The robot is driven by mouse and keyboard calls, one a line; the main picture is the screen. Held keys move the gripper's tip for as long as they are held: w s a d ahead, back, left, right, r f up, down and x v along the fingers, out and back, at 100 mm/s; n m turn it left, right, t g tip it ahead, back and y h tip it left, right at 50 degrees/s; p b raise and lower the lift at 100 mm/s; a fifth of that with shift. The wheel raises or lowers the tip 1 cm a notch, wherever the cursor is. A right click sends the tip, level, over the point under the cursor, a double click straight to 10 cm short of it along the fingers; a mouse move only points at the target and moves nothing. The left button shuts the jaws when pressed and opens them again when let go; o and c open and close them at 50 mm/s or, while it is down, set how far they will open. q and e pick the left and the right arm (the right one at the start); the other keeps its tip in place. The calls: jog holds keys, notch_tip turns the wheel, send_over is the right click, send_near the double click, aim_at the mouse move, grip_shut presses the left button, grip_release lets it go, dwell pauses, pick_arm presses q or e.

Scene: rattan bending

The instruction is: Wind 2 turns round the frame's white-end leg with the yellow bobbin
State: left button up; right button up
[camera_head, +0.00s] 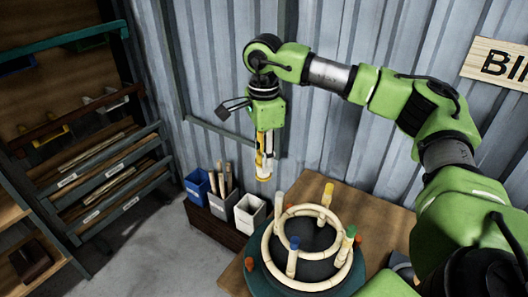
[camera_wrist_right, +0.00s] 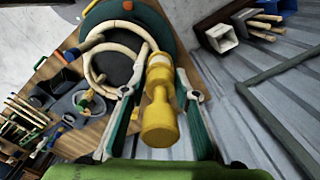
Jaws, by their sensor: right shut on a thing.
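The rattan frame (camera_head: 270,240) stands on a round dark turntable, with pale rings and upright legs. Its legs have coloured ends: blue (camera_head: 294,245), green (camera_head: 350,231), yellow (camera_head: 327,190), and a pale one that looks like the white-end leg (camera_head: 278,205). My right gripper (camera_head: 265,155) points down, above and to the left of the frame, shut on the yellow bobbin (camera_head: 264,172). In the right wrist view the bobbin (camera_wrist_right: 159,122) sits between the two fingers and hides part of the frame (camera_wrist_right: 96,68). It is apart from the legs. No wound strand can be made out.
The turntable (camera_head: 262,284) rests on a wooden bench (camera_head: 378,208). Blue (camera_head: 197,186), grey and white bins (camera_head: 250,214) stand left of it, some holding sticks. A corrugated wall (camera_head: 340,110) is close behind my right arm. A stick rack (camera_head: 100,180) stands at left.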

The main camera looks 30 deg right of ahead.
notch_tip(320, 180, down, 10)
jog(key=b, duration=0.6)
jog(key=shift+b, duration=0.4)
jog(key=shift+a, duration=0.1)
jog(key=s+b, duration=0.1)
jog(key=s, duration=0.5)
jog(key=s+a+b, duration=0.1)
jog(key=s, duration=0.2)
jog(key=shift+b, duration=0.3)
jog(key=w+d, duration=0.4)
jog(key=d, duration=0.4)
jog(key=w+a+p, duration=0.2)
jog(key=w+a, duration=0.3)
jog(key=a, duration=0.2)
dwell(0.4)
